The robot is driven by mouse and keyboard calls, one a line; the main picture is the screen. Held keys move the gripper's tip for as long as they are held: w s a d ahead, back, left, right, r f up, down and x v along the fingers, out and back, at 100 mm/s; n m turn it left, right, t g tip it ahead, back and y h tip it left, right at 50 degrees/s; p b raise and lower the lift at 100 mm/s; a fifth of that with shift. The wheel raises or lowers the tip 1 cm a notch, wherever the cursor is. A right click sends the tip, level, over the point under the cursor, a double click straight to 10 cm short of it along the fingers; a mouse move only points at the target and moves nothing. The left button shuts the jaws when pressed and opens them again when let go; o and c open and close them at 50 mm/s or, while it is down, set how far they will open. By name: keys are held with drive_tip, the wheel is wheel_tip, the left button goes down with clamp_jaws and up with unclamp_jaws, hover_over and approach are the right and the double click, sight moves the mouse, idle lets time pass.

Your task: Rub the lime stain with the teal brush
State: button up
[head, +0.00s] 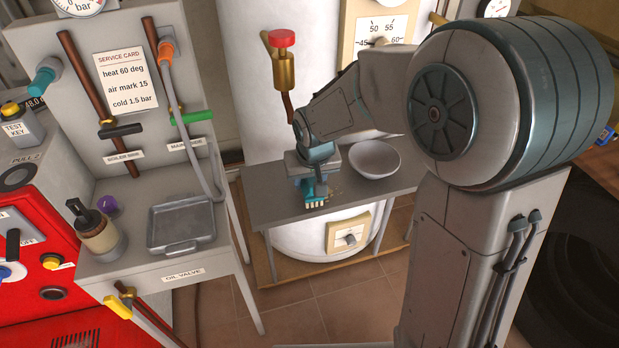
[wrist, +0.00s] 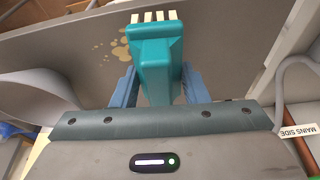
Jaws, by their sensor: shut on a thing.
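My gripper (head: 309,178) is shut on the teal brush (head: 311,192), over the small grey table (head: 270,205). In the wrist view the brush (wrist: 152,62) stands between the two blue fingers, with its pale bristles (wrist: 153,16) facing away from the wrist. In the head view the bristles point down at the tabletop; I cannot tell whether they touch it. The lime stain (wrist: 116,46) is a group of tan blotches on the tabletop, just left of the brush in the wrist view. In the head view part of the stain (head: 336,189) shows right of the brush.
A pale bowl (head: 374,159) stands on the table to the right of the brush. A brass valve with a red knob (head: 283,62) rises behind the table. At left, a bench holds a grey tray (head: 181,224) and a bottle (head: 97,228). The table's front left is clear.

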drive_tip(key=shift+f+b, duration=0.9)
drive_tip(key=shift+f, duration=0.2)
drive_tip(key=shift+r, duration=0.1)
drive_tip(key=shift+w+d+r+p, duration=0.1)
drive_tip(key=shift+w+d+p, duration=0.15)
drive_tip(key=shift+d, duration=0.35)
drive_tip(key=shift+w+d+r+p, duration=0.1)
drive_tip(key=shift+d+p, duration=0.15)
drive_tip(key=shift+d, duration=0.35)
drive_tip(key=shift+w+d+f, duration=0.15)
drive_tip(key=shift+w+d, duration=0.1)
drive_tip(key=shift+d, duration=0.6)
drive_tip(key=shift+w+d+f, duration=0.1)
drive_tip(key=shift+w+d, duration=0.1)
drive_tip(key=shift+d, duration=0.65)
drive_tip(key=shift+w+d+p, duration=0.25)
drive_tip(key=shift+d+p, duration=0.05)
drive_tip(key=shift+d, duration=0.4)
drive_tip(key=shift+w+d+p, duration=0.2)
drive_tip(key=shift+d+p, duration=0.1)
drive_tip(key=shift+d, duration=0.4)
drive_tip(key=shift+a, duration=0.1)
